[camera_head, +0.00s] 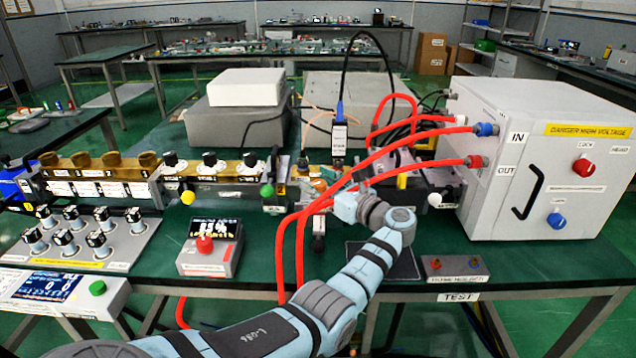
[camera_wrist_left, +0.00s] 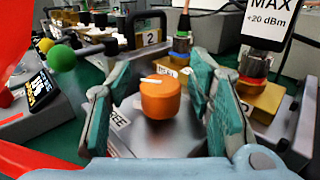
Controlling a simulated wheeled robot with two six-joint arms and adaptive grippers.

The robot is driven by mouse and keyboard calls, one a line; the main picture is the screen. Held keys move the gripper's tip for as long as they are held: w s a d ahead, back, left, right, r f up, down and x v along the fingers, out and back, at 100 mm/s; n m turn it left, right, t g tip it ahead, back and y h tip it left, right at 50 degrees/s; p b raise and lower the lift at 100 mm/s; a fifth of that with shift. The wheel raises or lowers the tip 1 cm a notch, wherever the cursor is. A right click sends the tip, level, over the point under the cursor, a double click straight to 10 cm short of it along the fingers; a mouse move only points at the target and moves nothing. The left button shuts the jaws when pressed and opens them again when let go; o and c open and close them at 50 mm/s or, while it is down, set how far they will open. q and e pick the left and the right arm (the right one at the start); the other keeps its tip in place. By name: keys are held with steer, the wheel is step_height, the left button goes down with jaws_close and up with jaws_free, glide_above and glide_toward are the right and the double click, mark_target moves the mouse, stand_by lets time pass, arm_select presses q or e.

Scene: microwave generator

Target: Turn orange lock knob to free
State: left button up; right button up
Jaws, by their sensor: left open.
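The orange lock knob (camera_wrist_left: 160,98) sits upright on a grey plate in the left wrist view. It is a round knob with a white mark on its top, toward the left. A partly covered label ending in "EE" (camera_wrist_left: 120,118) is on the plate left of it. My left gripper (camera_wrist_left: 163,108) is open, with one green-padded finger on each side of the knob and visible gaps between. In the head view my left gripper (camera_head: 345,204) is over the bench's middle, and I cannot make out the knob there. My right gripper is not in view.
Red hoses (camera_head: 300,240) loop close beside my left arm and run to the white high-voltage box (camera_head: 545,150) at right. A "MAX +20 dBm" sensor (camera_wrist_left: 268,25) and connectors stand behind the knob. A green ball knob (camera_wrist_left: 61,58) is at left.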

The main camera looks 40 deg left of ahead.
arm_select(q)
steer(key=s+d, duration=0.1)
steer(key=d, duration=1.1)
steer(key=shift+s, duration=0.25)
steer(key=shift+a, duration=0.1)
